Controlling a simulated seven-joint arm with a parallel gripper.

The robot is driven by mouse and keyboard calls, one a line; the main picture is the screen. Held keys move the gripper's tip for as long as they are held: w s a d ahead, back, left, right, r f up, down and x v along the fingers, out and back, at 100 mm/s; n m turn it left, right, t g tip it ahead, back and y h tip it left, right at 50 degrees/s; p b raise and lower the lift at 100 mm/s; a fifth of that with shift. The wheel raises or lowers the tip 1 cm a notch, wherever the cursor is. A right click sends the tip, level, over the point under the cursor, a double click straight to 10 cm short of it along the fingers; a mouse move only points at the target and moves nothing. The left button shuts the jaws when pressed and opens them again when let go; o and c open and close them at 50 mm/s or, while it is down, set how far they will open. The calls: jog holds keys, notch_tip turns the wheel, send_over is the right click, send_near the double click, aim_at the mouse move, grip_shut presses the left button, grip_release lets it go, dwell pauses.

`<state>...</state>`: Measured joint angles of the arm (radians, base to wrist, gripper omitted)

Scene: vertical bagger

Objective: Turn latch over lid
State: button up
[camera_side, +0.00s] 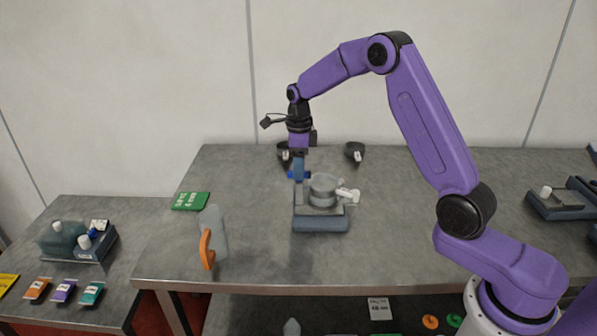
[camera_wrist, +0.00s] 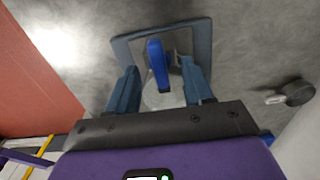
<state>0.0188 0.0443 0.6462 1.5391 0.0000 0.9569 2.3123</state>
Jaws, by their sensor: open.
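The bagger unit (camera_side: 320,223) stands on the table with a grey base and a round grey lid (camera_side: 323,188) on top. A white handle (camera_side: 348,195) sticks out at its right side. A bright blue latch (camera_wrist: 157,62) shows in the wrist view, lying lengthwise over the unit; its lower end lies between my fingers in the picture. My gripper (camera_wrist: 161,87) is open, with one finger on each side of the latch and visible gaps. In the side view my gripper (camera_side: 299,170) points down at the lid's left side. The fingers hide part of the lid, and contact cannot be told.
Two dark round cups (camera_side: 354,151) sit behind the unit. A grey tray (camera_side: 560,203) lies far right. The table between is clear.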

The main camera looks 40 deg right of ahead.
jog(key=shift+r, duration=2.2)
notch_tip(320, 180, up, 17)
jog(key=shift+r, duration=0.2)
